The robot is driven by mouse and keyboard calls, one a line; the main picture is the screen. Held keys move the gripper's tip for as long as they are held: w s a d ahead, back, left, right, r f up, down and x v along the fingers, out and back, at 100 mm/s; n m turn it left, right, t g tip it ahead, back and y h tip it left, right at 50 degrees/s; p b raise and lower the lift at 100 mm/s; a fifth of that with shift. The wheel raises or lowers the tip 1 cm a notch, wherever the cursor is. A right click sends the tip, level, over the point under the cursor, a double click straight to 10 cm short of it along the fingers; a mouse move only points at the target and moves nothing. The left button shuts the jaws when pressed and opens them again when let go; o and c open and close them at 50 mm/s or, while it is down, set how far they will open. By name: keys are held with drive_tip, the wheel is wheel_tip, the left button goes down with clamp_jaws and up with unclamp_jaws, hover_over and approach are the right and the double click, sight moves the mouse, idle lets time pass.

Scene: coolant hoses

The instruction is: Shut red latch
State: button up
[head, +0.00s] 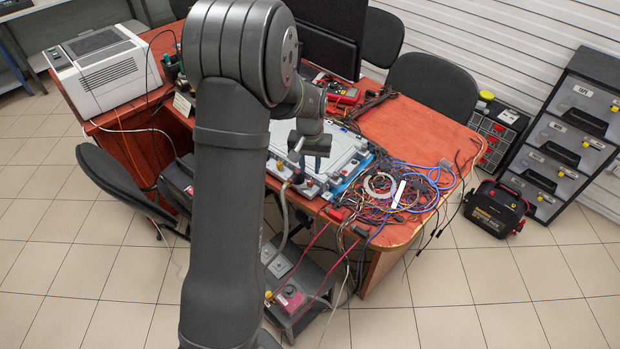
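My gripper (311,147) hangs over the left part of a light grey plate assembly (345,150) on the red-brown desk. A grey hose (284,222) rises from the floor unit to a brass-coloured fitting (286,186) at the plate's front left. Small reddish spots show along the plate's near edge, but none is clear enough to be named as the red latch. My arm hides the plate's left side.
A tangle of cables (405,190) covers the desk's right end. A dark monitor (318,35) stands behind the plate. A floor unit (300,290) with a pink-red box sits below the desk edge. A white printer (103,70) stands at the left.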

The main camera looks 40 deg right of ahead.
sight(310, 182)
wheel_tip(310, 182, down, 6)
drive_tip(key=shift+r, duration=0.1)
clamp_jaws()
